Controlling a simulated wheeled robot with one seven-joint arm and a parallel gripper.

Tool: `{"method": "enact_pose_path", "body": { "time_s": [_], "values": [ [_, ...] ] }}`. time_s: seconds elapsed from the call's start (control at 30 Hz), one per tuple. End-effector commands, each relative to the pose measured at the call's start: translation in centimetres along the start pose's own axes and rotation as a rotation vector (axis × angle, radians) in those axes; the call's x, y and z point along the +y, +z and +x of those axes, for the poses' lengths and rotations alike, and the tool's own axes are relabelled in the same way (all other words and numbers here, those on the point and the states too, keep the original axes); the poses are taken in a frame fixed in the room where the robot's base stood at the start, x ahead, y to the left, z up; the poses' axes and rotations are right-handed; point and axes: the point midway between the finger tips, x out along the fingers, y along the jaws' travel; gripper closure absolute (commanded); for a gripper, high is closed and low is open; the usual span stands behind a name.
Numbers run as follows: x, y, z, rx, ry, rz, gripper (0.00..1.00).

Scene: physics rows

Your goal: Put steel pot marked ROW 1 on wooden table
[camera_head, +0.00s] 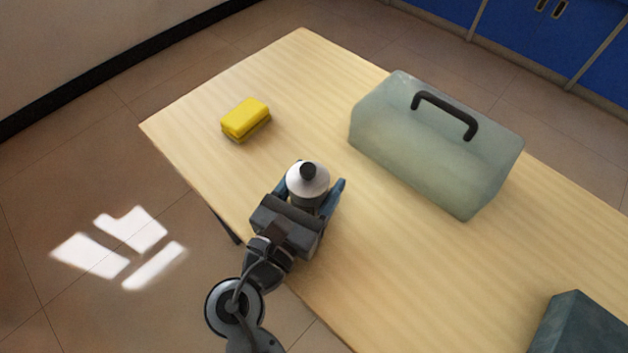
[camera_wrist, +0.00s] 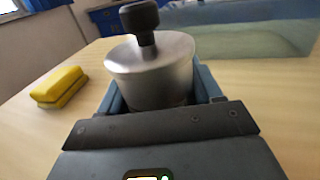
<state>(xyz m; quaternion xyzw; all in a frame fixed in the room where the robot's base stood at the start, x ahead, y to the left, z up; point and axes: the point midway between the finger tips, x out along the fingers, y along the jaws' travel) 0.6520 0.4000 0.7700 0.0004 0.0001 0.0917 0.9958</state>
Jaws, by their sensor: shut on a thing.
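The steel pot (camera_head: 307,181) is a small round metal pot with a lid and a black knob. My gripper (camera_head: 313,190) is shut on it, one blue finger on each side, over the near left part of the wooden table (camera_head: 420,270). In the wrist view the pot (camera_wrist: 152,75) stands upright between the fingers of my gripper (camera_wrist: 160,92). Its lower part is hidden by the gripper body. No ROW 1 marking shows. I cannot tell whether the pot's base touches the table.
A yellow sponge (camera_head: 246,119) lies on the table to the left of the pot. A large translucent box with a black handle (camera_head: 430,145) stands to the right. A grey-green block (camera_head: 580,325) is at the lower right. The tabletop between them is clear.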

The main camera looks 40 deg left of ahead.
Motion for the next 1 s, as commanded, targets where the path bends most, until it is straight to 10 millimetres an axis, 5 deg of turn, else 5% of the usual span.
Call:
{"method": "enact_pose_path", "body": {
  "time_s": [0.07,0.1,0.37,0.67,1.0],
  "values": [
    [0.0,-0.2,0.0,-0.001,0.000,0.000,0.78],
    [0.0,-0.3,0.0,0.000,0.000,-0.001,0.35],
    [0.0,-0.2,0.0,0.000,0.000,0.000,0.10],
    [0.0,0.1,0.0,0.000,0.000,0.001,0.10],
    [0.0,0.0,-5.7,0.002,0.002,-0.001,0.10]
  ]
}}
